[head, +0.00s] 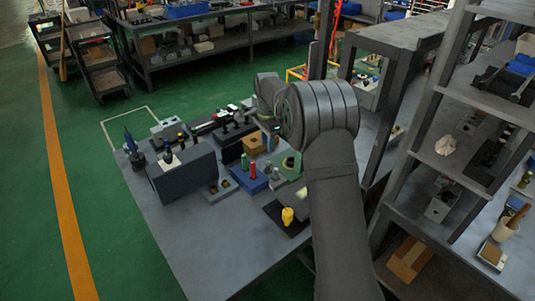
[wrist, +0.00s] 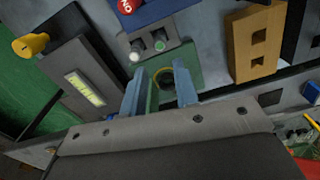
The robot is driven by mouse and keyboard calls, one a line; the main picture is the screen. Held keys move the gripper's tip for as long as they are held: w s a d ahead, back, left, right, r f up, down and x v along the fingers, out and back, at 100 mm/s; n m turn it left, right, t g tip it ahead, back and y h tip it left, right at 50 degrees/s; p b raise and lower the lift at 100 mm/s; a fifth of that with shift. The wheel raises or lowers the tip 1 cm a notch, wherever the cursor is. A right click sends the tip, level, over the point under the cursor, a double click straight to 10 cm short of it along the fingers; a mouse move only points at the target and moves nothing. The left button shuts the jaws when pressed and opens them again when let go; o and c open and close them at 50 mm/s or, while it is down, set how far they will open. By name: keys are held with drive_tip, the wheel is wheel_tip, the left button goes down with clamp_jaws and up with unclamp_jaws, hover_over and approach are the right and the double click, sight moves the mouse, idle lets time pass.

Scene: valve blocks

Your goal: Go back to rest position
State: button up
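My gripper (wrist: 158,88) shows in the wrist view with its two blue-grey fingers apart and nothing held between them. It is above a green plate (wrist: 190,57) with a dark round hole ringed in yellow. In the head view my arm hides the gripper, and the green plate (head: 291,160) shows just left of the arm. A dark block with a yellow knob (head: 287,215) sits at the front. A blue block (head: 249,181) with red and green posts stands left of the green plate.
A large dark grey box (head: 185,175) stands at the table's left. Shelves (head: 470,150) rise on the right. The table front (head: 215,245) is clear.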

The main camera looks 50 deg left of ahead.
sight(267, 162)
wheel_tip(267, 162, up, 2)
drive_tip(key=shift+r, duration=0.1)
idle(0.4)
wheel_tip(267, 162, down, 13)
drive_tip(key=shift+r, duration=0.15)
drive_tip(key=shift+a+r, duration=0.1)
drive_tip(key=shift+r, duration=1)
drive_tip(key=shift+y, duration=0.3)
drive_tip(key=shift+f, duration=0.1)
